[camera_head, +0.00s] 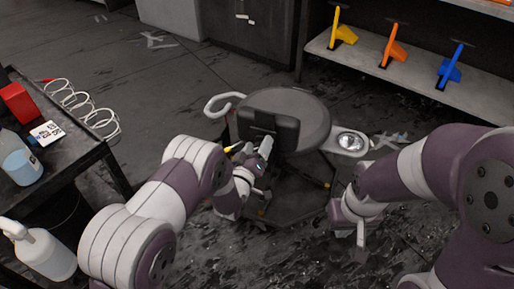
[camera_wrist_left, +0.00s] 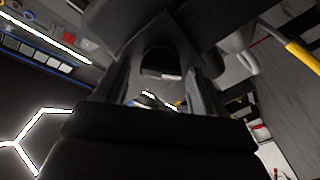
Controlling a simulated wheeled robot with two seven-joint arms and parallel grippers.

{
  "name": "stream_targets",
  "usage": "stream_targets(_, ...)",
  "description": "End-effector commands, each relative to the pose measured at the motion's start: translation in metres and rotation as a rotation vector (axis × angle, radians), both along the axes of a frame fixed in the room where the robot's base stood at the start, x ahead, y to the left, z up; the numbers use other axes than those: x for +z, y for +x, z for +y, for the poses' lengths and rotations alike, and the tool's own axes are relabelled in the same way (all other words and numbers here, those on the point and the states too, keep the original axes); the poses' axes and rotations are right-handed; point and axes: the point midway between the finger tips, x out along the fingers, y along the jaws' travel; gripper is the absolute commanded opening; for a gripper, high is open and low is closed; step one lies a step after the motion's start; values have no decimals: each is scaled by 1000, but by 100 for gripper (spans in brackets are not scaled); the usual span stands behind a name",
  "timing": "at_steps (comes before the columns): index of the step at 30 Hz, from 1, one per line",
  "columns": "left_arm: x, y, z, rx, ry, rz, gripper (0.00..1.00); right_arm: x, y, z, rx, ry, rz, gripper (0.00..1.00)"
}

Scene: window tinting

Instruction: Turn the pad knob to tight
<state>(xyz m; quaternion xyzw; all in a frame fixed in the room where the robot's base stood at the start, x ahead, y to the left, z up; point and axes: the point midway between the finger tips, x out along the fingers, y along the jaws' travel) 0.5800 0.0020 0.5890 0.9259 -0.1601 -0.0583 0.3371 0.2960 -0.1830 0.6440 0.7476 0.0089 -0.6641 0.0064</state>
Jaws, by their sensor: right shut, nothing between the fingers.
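A stool with a round grey seat (camera_head: 300,105) and a dark pad (camera_head: 272,128) on its near side stands in the middle of the head view. My left gripper (camera_head: 262,148) is at the near side of this pad, pointing up towards it. In the left wrist view its two fingers (camera_wrist_left: 160,92) stand apart, with a dark rounded part (camera_wrist_left: 160,62), possibly the pad knob, beyond and between them. I cannot tell whether they touch it. No knob marking is readable. My right gripper (camera_head: 348,232) is shut and empty, low to the right of the stool.
A dark cart (camera_head: 98,150) with a red box (camera_head: 18,103) and a blue-liquid bottle (camera_head: 18,160) is at left. A white spray bottle (camera_head: 42,250) is below. A shelf (camera_head: 365,62) with coloured tools is at back right. A metal bowl (camera_head: 351,142) is right of the seat.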

Motion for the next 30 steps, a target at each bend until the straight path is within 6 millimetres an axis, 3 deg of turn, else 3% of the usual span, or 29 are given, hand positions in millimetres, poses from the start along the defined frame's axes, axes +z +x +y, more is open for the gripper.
stream_targets(1,0,0,0,0,0,0,53,0,0,0,0,0,0,0)
stream_targets(4,0,0,0,0,0,0,20,0,0,0,0,0,0,0)
stream_targets(5,0,0,0,0,0,0,16,0,0,0,0,0,0,0)
stream_targets(17,0,-1,0,0,65,-23,16,1,0,0,0,0,0,0)
stream_targets(30,1,-1,-2,-1,408,-145,16,6,0,0,0,0,0,0)
